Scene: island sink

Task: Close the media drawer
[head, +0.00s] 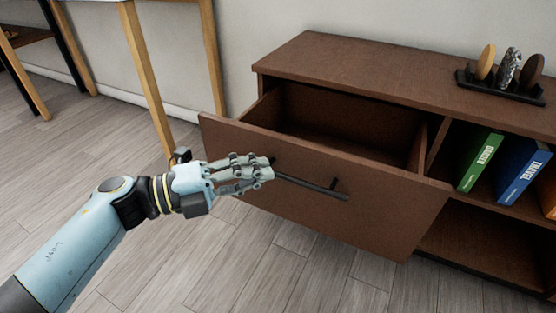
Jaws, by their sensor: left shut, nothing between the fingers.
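The media drawer (390,205) is a brown wooden drawer, pulled well out of the low brown cabinet (370,66). Its inside shows and looks empty. A dark bar handle (315,188) runs across its front. My left gripper (268,171) is shut with nothing between its fingers. Its fingertips are at the left end of the handle, in front of the drawer face; I cannot tell whether they touch it. The gripper hides the handle's left end. My right gripper is not in view.
A green book (481,161) and a blue book (523,174) stand in the open shelf right of the drawer. A black tray (500,88) with upright ornaments sits on the cabinet top. Wooden table legs (147,75) stand at the left. The floor before the drawer is clear.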

